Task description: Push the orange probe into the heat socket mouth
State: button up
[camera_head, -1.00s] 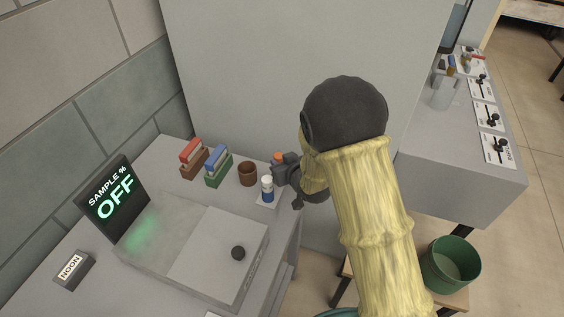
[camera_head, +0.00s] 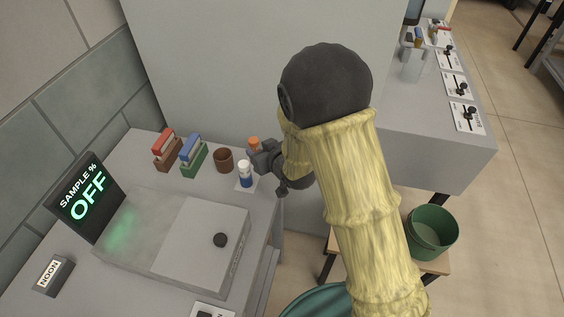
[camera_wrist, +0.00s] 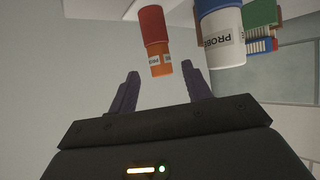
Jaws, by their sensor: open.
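The orange probe (camera_head: 254,142) stands at the right end of the grey bench, partly hidden behind my gripper (camera_head: 264,158). In the wrist view the orange probe (camera_wrist: 160,62), with a red-orange cap and a small label, is between and just beyond the fingertips of my gripper (camera_wrist: 161,78). The fingers are apart, with a gap on each side of the probe. A blue-and-white probe (camera_head: 246,176) stands beside it on a white plate; it also shows in the wrist view (camera_wrist: 222,35). I cannot make out the heat socket mouth in either view.
A brown cup (camera_head: 224,160) and two racks, one brown (camera_head: 167,155) and one green (camera_head: 194,160), stand left of the probes. A counter with slider panels (camera_head: 457,84) and a green bucket (camera_head: 432,232) are right.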

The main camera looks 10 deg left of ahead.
jog(key=b+v, duration=0.7)
jog(key=v, duration=0.7)
jog(key=shift+b, duration=0.4)
jog(key=shift+s+d+f, duration=0.1)
jog(key=d+f+m+g+h, duration=0.2)
jog(key=d+f+m+h, duration=0.25)
jog(key=d, duration=0.85)
jog(key=s+d+f+m+g+h, duration=0.3)
jog(key=s+d+f+g, duration=0.1)
jog(key=s+d, duration=0.3)
jog(key=shift+s+d+f+g, duration=0.25)
jog(key=shift+d+f+g, duration=0.15)
jog(key=shift+d, duration=0.8)
